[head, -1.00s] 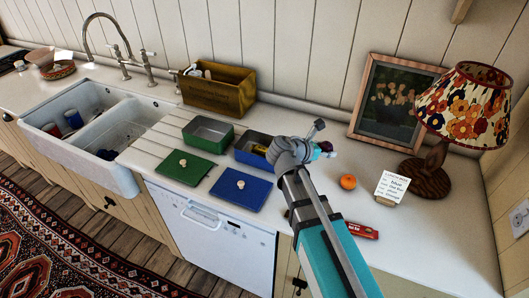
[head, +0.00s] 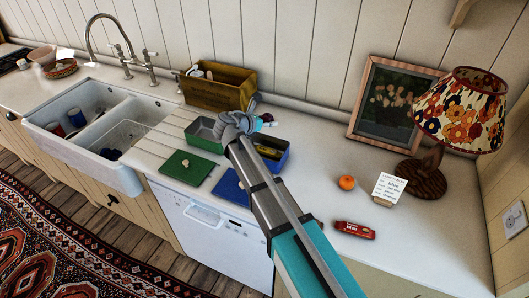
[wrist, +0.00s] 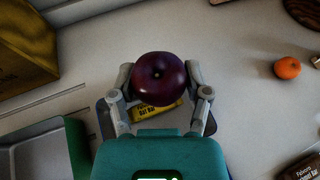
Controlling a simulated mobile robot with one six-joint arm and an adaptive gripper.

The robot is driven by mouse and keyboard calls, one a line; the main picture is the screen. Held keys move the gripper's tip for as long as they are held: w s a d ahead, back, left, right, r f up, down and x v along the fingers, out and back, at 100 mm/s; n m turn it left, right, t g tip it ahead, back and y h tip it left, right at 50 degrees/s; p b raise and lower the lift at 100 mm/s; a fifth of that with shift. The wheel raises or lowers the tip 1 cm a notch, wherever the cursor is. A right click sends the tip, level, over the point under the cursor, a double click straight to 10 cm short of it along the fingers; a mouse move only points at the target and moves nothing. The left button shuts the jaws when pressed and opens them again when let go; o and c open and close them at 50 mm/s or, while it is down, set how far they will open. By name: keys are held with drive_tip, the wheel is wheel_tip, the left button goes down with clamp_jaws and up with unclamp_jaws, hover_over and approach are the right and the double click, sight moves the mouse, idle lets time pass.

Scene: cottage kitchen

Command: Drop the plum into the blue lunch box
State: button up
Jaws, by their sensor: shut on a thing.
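The dark purple plum (wrist: 158,78) is held between the two fingers of my gripper (wrist: 159,88) in the wrist view. In the head view my gripper (head: 261,120) is over the counter near the back of the boxes, and the plum is hard to make out there. The open blue lunch box (head: 283,163) stands partly hidden behind my arm. In the wrist view the plum is in front of this box, and a yellow oat bar (wrist: 158,113) shows inside it. Whether the plum is directly above the box's opening I cannot tell.
An open green box (head: 203,140) stands left of the blue one. A green lid (head: 187,166) and blue lid (head: 230,188) lie in front. A wooden crate (head: 215,92) stands behind. An orange fruit (head: 346,183), a card (head: 388,186), a red bar (head: 355,230) and a lamp (head: 460,110) are right.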

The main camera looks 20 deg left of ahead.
drive_tip(key=shift+f, duration=0.15)
drive_tip(key=shift+d+f+b, duration=0.1)
drive_tip(key=shift+f+b, duration=2.75)
drive_tip(key=shift+b, duration=0.15)
drive_tip(key=o, duration=1.2)
drive_tip(key=shift+r, duration=0.15)
